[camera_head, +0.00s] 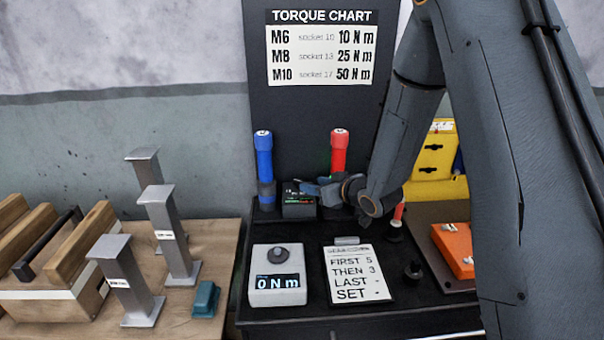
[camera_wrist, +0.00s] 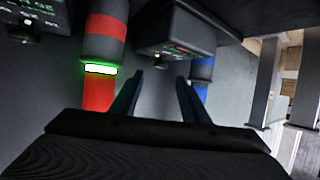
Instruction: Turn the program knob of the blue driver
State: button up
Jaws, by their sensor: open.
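The blue driver (camera_head: 264,160) stands upright in a dark holder at the back of the black bench. A small dark box (camera_head: 298,203) with a green-lit display sits just right of it. My gripper (camera_head: 312,188) is at this box's upper right, in front of the red driver (camera_head: 338,150). In the wrist view my gripper (camera_wrist: 160,78) is open, with nothing between its fingers. The box (camera_wrist: 178,34) is beyond the fingertips, and the blue driver (camera_wrist: 203,72) is partly hidden behind the right finger.
The red driver (camera_wrist: 104,40) with a lit green-white band is close left in the wrist view. A grey tester (camera_head: 278,285) reading 0 N m and a note card (camera_head: 356,274) lie in front. My arm hides much of the right side.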

aim_at(298, 181)
jog(key=shift+p+x, duration=1.05)
jog(key=shift+x, duration=2.85)
jog(key=shift+a+r, duration=0.1)
jog(key=shift+c, duration=0.5)
jog(key=c, duration=0.9)
jog(key=m+h+b, duration=0.1)
jog(key=m+h, duration=0.1)
jog(key=a+m+t+h+b, duration=0.1)
jog(key=h, duration=0.1)
jog(key=shift+s+m+t, duration=0.2)
jog(key=shift+m+t, duration=0.1)
jog(key=shift+m, duration=0.1)
jog(key=shift+a+m+h+b, duration=0.15)
jog(key=shift+a+m+h, duration=0.05)
jog(key=shift+m+h, duration=0.85)
jog(key=shift+a+m+h+b, duration=0.2)
jog(key=shift+m+h, duration=0.65)
jog(key=shift+h, duration=0.6)
